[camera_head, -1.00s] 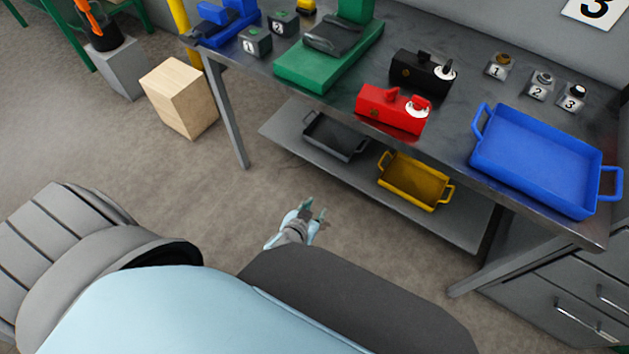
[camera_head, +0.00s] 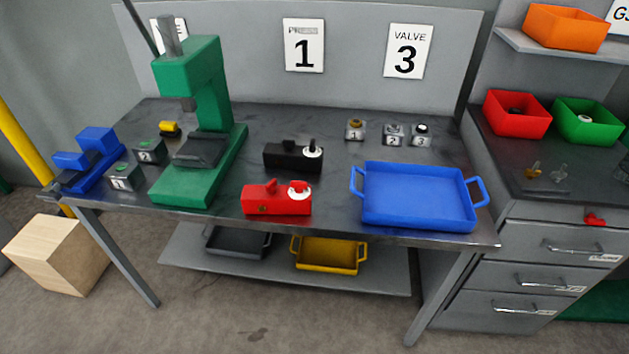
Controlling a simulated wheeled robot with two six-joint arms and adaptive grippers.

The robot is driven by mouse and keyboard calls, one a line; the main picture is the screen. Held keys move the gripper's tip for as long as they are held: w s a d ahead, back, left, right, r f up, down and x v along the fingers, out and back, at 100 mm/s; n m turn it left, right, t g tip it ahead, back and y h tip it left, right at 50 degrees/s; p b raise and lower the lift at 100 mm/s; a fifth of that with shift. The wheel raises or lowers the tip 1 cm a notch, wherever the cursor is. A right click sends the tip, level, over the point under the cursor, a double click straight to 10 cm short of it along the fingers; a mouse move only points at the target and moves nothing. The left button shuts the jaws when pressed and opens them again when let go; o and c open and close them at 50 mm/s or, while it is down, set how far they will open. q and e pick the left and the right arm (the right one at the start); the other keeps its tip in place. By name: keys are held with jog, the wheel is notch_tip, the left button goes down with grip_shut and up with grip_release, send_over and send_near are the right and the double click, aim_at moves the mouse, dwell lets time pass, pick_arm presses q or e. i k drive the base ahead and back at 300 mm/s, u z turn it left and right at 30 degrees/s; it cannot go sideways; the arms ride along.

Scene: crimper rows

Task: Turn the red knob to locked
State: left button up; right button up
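A red box (camera_head: 276,201) sits at the front edge of the metal workbench. On its top right is a white round dial with a small red knob (camera_head: 298,186). Its marks are too small to read, so I cannot tell its setting. Another small red knob-like piece (camera_head: 595,219) is on the upper front of the grey drawer cabinet at the right. Neither of my grippers is in view.
A black box (camera_head: 293,157) with a similar dial stands behind the red box. The green press (camera_head: 186,186) stands left, and the blue tray (camera_head: 420,222) right. A yellow tray (camera_head: 330,268) is on the lower shelf. The floor in front is clear.

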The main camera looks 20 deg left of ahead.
aim_at(270, 187)
jog(key=z, duration=2.4)
jog(key=k, duration=0.7)
jog(key=u, duration=1.4)
